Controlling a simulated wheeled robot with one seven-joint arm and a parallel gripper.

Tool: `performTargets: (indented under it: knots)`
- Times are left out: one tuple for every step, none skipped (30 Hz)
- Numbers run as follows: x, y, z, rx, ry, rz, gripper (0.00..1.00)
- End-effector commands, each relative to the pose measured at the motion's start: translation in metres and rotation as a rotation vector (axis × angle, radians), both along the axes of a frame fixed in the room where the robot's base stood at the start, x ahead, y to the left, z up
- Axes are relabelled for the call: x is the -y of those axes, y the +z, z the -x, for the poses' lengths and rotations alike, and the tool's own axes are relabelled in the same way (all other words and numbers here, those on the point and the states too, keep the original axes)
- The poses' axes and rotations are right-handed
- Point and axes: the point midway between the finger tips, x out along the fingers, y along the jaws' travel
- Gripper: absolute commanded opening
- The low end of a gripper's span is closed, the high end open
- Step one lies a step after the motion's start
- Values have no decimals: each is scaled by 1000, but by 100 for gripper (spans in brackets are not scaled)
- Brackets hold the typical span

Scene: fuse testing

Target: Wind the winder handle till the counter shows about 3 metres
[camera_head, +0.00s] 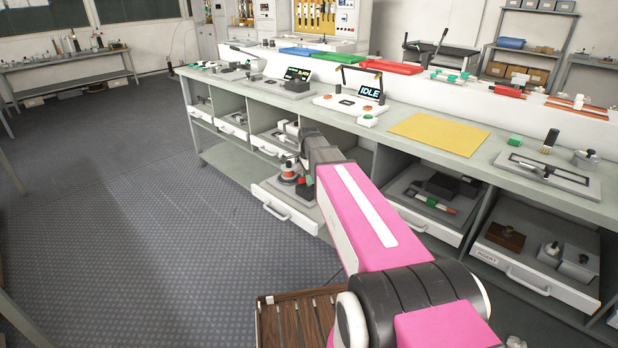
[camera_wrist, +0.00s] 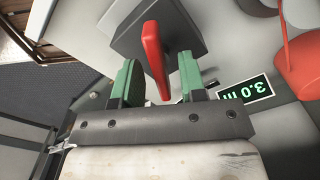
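In the wrist view, my gripper (camera_wrist: 157,62) has two green fingers standing apart, one on each side of the red winder handle (camera_wrist: 153,45). Narrow gaps show between the handle and the fingers, so they do not appear clamped on it. The handle stands in front of a dark grey block (camera_wrist: 190,22). The counter (camera_wrist: 246,91) is a small green-on-black display at the right, upside down in this view, reading 3.0 m.
A rounded red part (camera_wrist: 300,65) lies right of the counter in the wrist view. In the head view, the pulled-out drawer (camera_head: 283,212) holds grey and red equipment. The long bench (camera_head: 400,118) above carries a display reading IDLE (camera_head: 370,93) and a yellow mat (camera_head: 438,133).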

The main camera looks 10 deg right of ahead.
Motion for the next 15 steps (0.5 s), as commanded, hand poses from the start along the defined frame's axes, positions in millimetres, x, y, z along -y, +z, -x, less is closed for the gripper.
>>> performTargets:
  knots:
    - [0,0,0,0,0,0,38]
    - [0,1,0,0,0,0,38]
    - [0,3,0,0,0,0,38]
    - [0,4,0,1,0,0,38]
    - [0,7,0,1,0,0,38]
    - [0,11,0,2,0,0,38]
    - [0,15,0,2,0,0,38]
    - [0,19,0,2,0,0,38]
    - [0,25,0,2,0,0,38]
    - [0,30,0,2,0,0,38]
    - [0,35,0,2,0,0,38]
    - [0,42,0,3,0,0,38]
    - [0,48,0,2,0,0,38]
    - [0,53,0,2,0,0,38]
    - [0,60,0,3,0,0,38]
